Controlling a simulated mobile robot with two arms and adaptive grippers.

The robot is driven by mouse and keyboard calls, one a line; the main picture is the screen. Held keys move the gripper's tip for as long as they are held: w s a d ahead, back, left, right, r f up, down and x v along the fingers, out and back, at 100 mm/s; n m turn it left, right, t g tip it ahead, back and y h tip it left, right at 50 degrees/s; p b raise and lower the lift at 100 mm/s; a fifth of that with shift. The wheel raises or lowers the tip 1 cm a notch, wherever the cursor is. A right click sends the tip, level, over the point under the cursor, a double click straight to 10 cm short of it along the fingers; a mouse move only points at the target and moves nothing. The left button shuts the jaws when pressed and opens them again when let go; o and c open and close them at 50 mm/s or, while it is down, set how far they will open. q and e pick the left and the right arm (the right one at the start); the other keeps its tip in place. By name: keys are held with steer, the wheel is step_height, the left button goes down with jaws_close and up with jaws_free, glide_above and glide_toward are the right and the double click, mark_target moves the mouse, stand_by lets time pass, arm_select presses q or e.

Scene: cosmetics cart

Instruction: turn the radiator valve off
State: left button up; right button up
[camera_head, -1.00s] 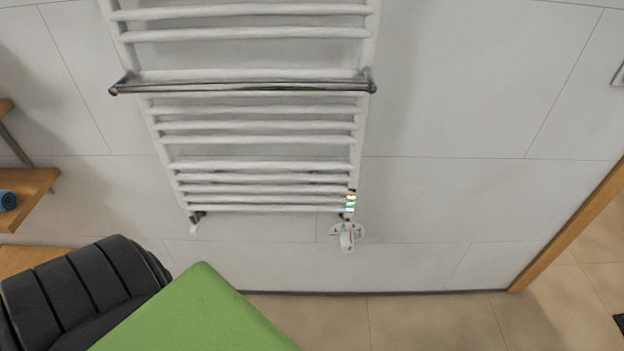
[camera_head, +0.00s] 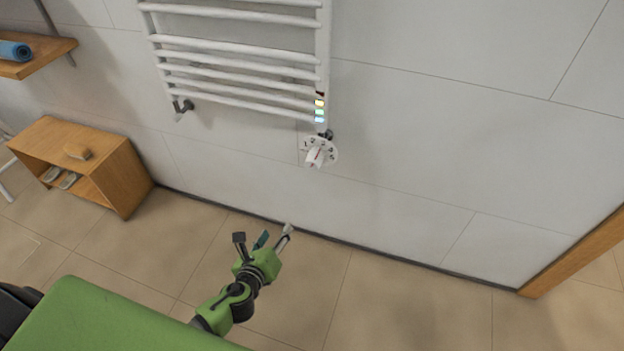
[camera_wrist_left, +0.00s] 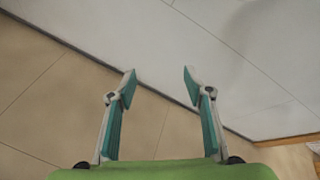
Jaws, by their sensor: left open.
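The radiator valve (camera_head: 318,153) is a white knob with a numbered dial and a small red mark, below the lower right corner of the white towel radiator (camera_head: 240,58). My left gripper (camera_head: 264,233) is open and empty, below and to the left of the valve, apart from it, over the floor near the wall. In the left wrist view, its two teal-padded fingers (camera_wrist_left: 158,80) are spread with only wall and floor between them. The valve is not clearly visible in that view. My right gripper is not in view.
A small wooden shelf unit (camera_head: 128,183) stands on the floor at the left. A wooden wall shelf (camera_head: 50,58) holds a rolled blue item (camera_head: 14,50). A wooden door frame (camera_head: 575,255) is at the right. The wall right of the valve is bare.

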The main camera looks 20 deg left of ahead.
arm_select(q)
steer(key=w+d+r+m+t+h+b, duration=0.1)
steer(key=w+d+r+m+t+b, duration=0.2)
steer(key=r+m, duration=0.3)
steer(key=m+t+b, duration=0.1)
steer(key=m+t, duration=0.1)
glide_toward(311, 167)
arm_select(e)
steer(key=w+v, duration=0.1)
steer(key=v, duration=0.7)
arm_select(q)
steer(key=shift+h, duration=0.3)
steer(key=w, duration=0.4)
steer(key=shift+w+a+r, duration=0.1)
steer(key=shift+a+r, duration=0.05)
steer(key=w+b, duration=0.1)
steer(key=w, duration=0.5)
steer(key=shift+w, duration=0.5)
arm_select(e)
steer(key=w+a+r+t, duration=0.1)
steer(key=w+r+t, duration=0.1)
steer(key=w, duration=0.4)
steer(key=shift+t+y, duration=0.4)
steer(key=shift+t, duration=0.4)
arm_select(q)
steer(key=c, duration=1.1)
